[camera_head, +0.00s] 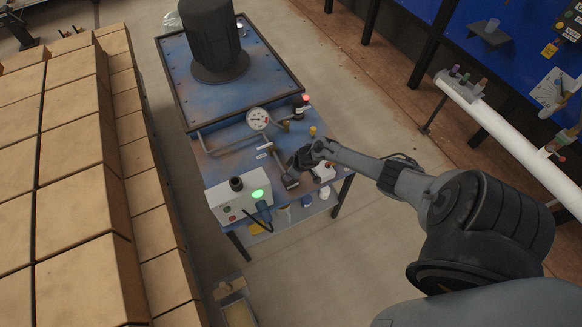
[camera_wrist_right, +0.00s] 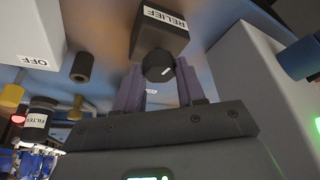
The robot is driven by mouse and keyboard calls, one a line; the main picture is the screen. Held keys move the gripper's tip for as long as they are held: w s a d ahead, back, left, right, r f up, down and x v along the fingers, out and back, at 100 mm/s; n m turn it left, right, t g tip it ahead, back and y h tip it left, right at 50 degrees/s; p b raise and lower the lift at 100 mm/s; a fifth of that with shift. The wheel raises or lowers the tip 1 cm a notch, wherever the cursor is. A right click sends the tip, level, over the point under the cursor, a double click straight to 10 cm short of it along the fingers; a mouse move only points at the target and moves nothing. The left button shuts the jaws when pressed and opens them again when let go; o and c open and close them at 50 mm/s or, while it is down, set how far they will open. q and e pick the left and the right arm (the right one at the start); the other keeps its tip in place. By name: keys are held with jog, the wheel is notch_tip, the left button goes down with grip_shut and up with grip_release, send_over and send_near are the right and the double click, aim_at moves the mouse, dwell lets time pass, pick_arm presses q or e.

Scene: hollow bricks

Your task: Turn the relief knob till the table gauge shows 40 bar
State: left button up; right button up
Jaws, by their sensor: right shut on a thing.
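In the right wrist view the relief valve is a dark block (camera_wrist_right: 160,30) with a white RELIEF label. Its dark relief knob (camera_wrist_right: 158,67), with a small white mark, faces my right gripper (camera_wrist_right: 159,80). The two purple fingers lie on either side of the knob, and the gripper is shut on it. In the head view my right gripper (camera_head: 299,158) is low over the front part of the blue table (camera_head: 216,162) and hides the knob. The round white table gauge (camera_head: 258,119) stands behind it. Its reading is too small to make out. My left gripper is not in view.
A white box (camera_head: 228,200) with a lit green lamp stands at the table's front left. A large black cylinder (camera_head: 212,40) stands at the back. Stacked cardboard-coloured blocks (camera_head: 85,180) line the left. A white block marked OFF (camera_wrist_right: 30,35) is near the gripper.

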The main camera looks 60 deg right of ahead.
jog(key=shift+a+r+m+h+p, duration=0.1)
jog(key=shift+m+h+p, duration=0.15)
jog(key=shift+m+p, duration=0.3)
jog(key=shift+a+r+m+h+p, duration=0.1)
jog(key=shift+m+h+p, duration=0.2)
jog(key=shift+m, duration=0.35)
jog(key=shift+f+m+p, duration=0.1)
jog(key=shift+m+p, duration=0.5)
jog(key=shift+m, duration=0.2)
jog(key=shift+h, duration=0.25)
jog(key=shift+f, duration=0.1)
jog(key=o, duration=1)
jog(key=shift+o, duration=0.2)
jog(key=shift+d, duration=0.1)
jog(key=p+v, duration=0.4)
jog(key=v, duration=0.7)
jog(key=shift+w, duration=0.15)
